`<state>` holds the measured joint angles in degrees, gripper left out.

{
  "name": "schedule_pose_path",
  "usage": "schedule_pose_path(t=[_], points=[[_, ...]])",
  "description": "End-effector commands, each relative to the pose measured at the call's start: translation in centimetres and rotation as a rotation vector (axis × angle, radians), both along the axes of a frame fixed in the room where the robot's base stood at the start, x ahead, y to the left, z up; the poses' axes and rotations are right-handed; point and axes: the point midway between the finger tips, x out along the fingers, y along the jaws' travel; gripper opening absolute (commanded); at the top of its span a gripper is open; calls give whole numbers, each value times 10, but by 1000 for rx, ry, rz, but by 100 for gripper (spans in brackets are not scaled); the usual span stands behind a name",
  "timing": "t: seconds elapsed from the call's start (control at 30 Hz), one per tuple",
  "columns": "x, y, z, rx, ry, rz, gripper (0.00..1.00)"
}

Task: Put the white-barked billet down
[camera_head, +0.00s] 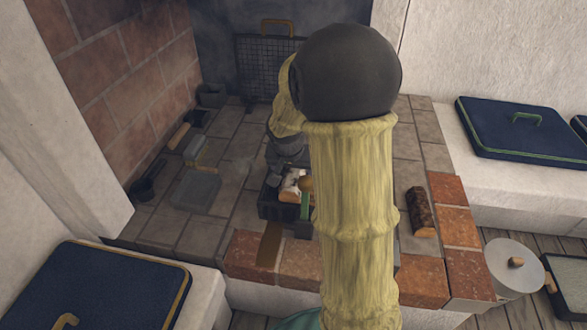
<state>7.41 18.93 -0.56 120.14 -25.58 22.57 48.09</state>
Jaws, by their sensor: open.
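The white-barked billet (291,186) shows as a pale, patchy log end with a brownish part, low in the middle of the head view. It lies in or over a small dark container (268,207) on the hearth; I cannot tell whether it rests on the bottom. My gripper (287,176) is right above and around the billet, pointing down, with its jaws open. My own pale yellow arm and its dark joint hide the right side of the container and part of the gripper, so any contact between a finger and the billet is unclear.
A brown-barked log (421,211) lies on the right of the tiled hearth. A mesh screen (266,66) stands at the back. A dustpan (196,190) and brush lie at the left. Dark blue cushions (520,130) flank the hearth, and a pale round lidded pot (514,267) stands at right.

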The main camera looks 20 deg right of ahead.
Motion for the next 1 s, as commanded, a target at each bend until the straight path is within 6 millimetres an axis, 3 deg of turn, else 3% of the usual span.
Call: schedule_pose_path(t=[0.03, 0.2, 0.4, 1.0], points=[[-3, 3, 17, 0, -3, 2, 74], [-14, 10, 47, 0, -2, -1, 74], [-22, 15, 69, 0, -1, 0, 74], [-24, 16, 70, 0, 0, 0, 74]])
